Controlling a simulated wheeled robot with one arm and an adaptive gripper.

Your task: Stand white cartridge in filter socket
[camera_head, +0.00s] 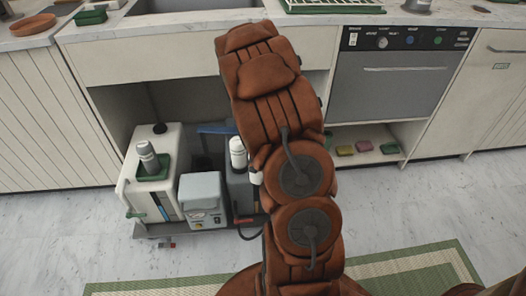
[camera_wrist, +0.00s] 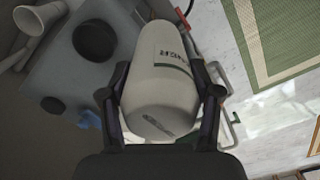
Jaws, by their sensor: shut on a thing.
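In the wrist view my gripper (camera_wrist: 163,105) is shut on a white cartridge (camera_wrist: 162,75) with dark lettering, one dark finger on each side of it. A dark round opening (camera_wrist: 95,40), which looks like the filter socket, shows in a grey unit (camera_wrist: 65,70) to the left of the held cartridge. The cartridge appears apart from it; its far end is partly out of clear view. In the head view my arm hides the gripper, and a small white piece (camera_head: 256,177), probably the held cartridge, shows at the arm's left edge.
Under the counter, a white canister (camera_head: 153,175), a grey box (camera_head: 203,198) and a dark unit bearing another white cylinder (camera_head: 238,152) stand close together on a low base. Coloured sponges (camera_head: 362,146) lie on a shelf to the right. A green-edged mat (camera_head: 420,268) lies on the floor.

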